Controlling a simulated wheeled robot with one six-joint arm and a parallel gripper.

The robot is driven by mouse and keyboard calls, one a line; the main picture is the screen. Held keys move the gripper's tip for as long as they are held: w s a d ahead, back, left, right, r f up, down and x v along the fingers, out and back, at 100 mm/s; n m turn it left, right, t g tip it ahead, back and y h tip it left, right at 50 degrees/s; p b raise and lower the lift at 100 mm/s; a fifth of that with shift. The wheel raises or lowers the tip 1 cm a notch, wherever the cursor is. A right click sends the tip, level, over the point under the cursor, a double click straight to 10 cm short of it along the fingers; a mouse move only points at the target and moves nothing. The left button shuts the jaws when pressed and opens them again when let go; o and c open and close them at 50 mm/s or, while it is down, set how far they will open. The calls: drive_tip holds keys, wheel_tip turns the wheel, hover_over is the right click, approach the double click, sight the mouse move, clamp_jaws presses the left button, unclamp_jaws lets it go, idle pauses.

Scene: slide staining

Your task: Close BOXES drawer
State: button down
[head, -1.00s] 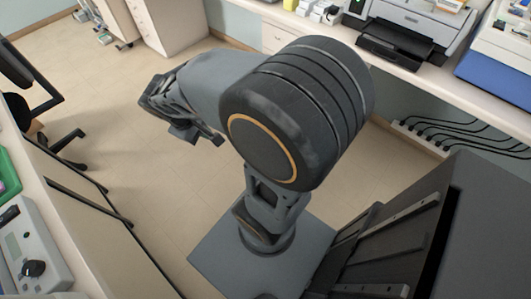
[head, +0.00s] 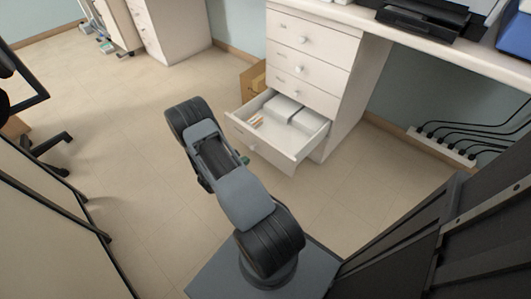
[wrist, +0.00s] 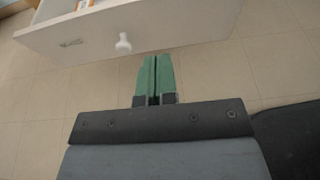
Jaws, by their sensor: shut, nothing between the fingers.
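The bottom drawer (head: 262,145) of a white cabinet is pulled out, with white boxes and a few small items inside. Its front also shows in the wrist view (wrist: 185,25), with a round white knob (wrist: 123,42) and a label too small to read. My gripper (wrist: 154,60) is shut and empty, its green fingers side by side. The fingertips are just in front of the drawer front, below and right of the knob in the wrist view; I cannot tell whether they touch it. In the head view my arm hides most of the gripper; only a bit of green shows by the drawer.
The cabinet's upper drawers (head: 304,42) are shut. A cardboard box (head: 252,82) stands on the floor left of the cabinet. A power strip with cables (head: 442,146) is on the right wall. The tiled floor left of the drawer is clear. A chair stands at the far left.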

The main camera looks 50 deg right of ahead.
sight(270, 146)
drive_tip(key=b+x, duration=0.3)
drive_tip(key=x, duration=0.9)
drive_tip(key=shift+s+d+r, duration=0.1)
drive_tip(key=shift+d, duration=0.8)
drive_tip(key=shift+b, duration=0.3)
